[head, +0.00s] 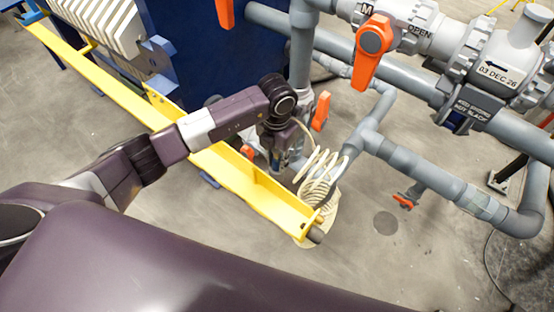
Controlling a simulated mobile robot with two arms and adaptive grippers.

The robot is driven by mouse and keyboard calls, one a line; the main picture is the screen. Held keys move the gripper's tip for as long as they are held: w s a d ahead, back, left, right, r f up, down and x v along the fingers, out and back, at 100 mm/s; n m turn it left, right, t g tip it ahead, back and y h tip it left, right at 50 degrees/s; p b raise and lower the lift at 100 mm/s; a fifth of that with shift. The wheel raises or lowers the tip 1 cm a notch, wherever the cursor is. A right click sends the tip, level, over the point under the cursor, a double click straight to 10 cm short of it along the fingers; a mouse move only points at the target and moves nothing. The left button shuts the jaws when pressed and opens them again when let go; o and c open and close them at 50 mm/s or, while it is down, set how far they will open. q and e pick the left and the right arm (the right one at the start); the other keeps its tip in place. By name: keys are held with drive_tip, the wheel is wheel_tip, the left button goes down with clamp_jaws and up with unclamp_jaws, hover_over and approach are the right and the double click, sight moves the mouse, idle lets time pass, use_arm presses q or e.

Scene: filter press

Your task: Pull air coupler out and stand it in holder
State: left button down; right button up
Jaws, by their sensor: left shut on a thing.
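My left gripper (283,158) points down beside the grey vertical pipe, just behind the yellow beam. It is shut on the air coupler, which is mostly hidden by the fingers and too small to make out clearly. A cream coiled air hose (318,182) hangs just right of the gripper, and its upper end runs up toward the gripper's wrist. I cannot tell whether the coupler is still seated in its fitting. I cannot make out the holder. My right gripper is not in view.
A yellow beam (235,178) runs diagonally in front of the gripper. Grey pipes (410,165) with orange valve handles (372,55) stand close on the right. The blue press frame (190,40) with white plates (100,25) is behind. Open concrete floor shows at lower right.

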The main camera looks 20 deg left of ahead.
use_arm(q)
drive_tip(key=shift+f, duration=0.35)
drive_tip(key=c, duration=1.6)
unclamp_jaws()
wheel_tip(320, 180, up, 12)
